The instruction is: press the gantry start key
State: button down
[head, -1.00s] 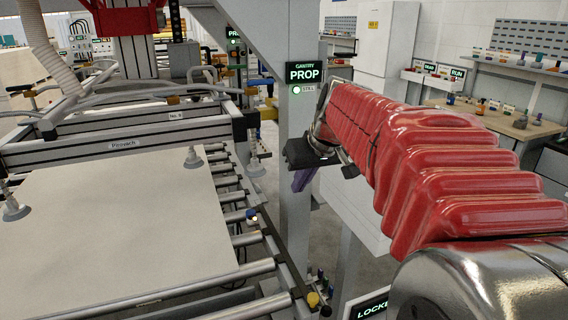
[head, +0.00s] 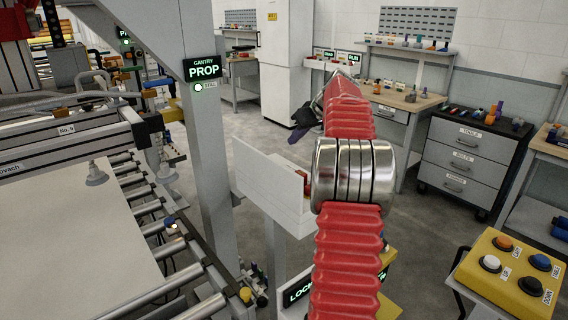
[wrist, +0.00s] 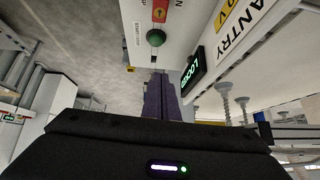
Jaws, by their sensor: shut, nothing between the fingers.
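In the wrist view a round green key (wrist: 155,38) sits on a white panel (wrist: 178,48), beside a small label too blurred to read surely. My gripper (wrist: 160,76) has its purple fingers together and empty. In that picture they point toward the panel, just below the green key; I see no contact with the key. In the head view my gripper (head: 298,135) is small and partly hidden beyond my red-sleeved arm. The green key is not visible in the head view.
A yellow button box (head: 510,268) stands at the lower right.

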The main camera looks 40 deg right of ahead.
jog(key=shift+s+d+f, duration=0.15)
jog(key=shift+s+d, duration=0.05)
jog(key=shift+d, duration=0.6)
jog(key=x, duration=1)
jog(key=shift+w, duration=0.1)
notch_tip(320, 180, down, 3)
jog(key=shift+r, duration=0.1)
jog(key=shift+a+f, duration=0.1)
jog(key=shift+f, duration=0.45)
